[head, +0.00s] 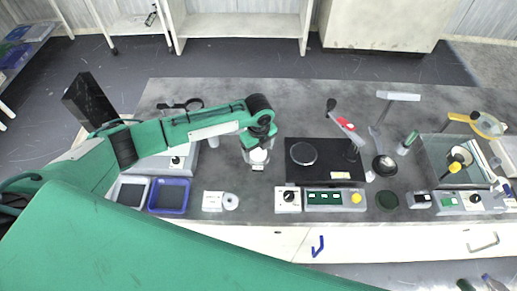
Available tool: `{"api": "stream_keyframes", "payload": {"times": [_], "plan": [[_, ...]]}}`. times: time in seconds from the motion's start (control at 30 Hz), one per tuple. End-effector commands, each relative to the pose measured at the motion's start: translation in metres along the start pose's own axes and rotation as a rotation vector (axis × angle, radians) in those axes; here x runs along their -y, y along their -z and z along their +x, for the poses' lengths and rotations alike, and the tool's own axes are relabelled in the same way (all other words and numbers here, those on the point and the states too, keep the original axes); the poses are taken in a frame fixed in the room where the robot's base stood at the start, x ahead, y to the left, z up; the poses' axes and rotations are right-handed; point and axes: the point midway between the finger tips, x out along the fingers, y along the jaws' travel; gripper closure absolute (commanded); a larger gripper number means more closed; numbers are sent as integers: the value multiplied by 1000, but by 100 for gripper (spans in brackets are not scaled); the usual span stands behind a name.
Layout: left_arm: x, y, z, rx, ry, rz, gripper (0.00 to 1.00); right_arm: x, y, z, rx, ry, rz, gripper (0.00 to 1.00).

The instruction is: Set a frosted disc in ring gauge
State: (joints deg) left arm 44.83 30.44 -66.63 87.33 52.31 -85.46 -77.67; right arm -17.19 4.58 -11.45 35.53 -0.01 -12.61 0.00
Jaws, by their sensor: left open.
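My left gripper (258,165) hangs over the bench, left of the black polishing machine, jaws pointing down. It is open. Something pale shows at its jaws, but I cannot tell it from the gripper. A small white ring-shaped piece (231,202) with a hole lies just below it in the picture, beside a white block; it may be the ring gauge. A grey round plate with a pale rim (303,153) sits on the black machine (327,171). I cannot make out a frosted disc for sure. My right gripper is not seen.
A white-rimmed tray (118,193) and a blue-rimmed tray (186,198) lie at the left of the grey bench (240,95). Right of the machine stand a black round piece (385,166), a dark green disc (387,200) and a glass-walled tank (455,185). The bench's back middle is clear.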

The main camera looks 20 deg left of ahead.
Motion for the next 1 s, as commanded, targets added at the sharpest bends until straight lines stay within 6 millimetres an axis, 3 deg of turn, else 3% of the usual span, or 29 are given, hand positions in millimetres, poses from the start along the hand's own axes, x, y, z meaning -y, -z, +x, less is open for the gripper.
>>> {"api": "stream_keyframes", "payload": {"times": [0.17,0.27,0.7,1.0], "plan": [[0,0,-6,1,1,0,24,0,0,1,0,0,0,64],[1,0,-20,0,3,0,24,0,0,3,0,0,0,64],[0,0,-114,1,3,1,24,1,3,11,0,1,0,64],[0,0,-138,0,-1,0,24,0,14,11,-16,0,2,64]]}}
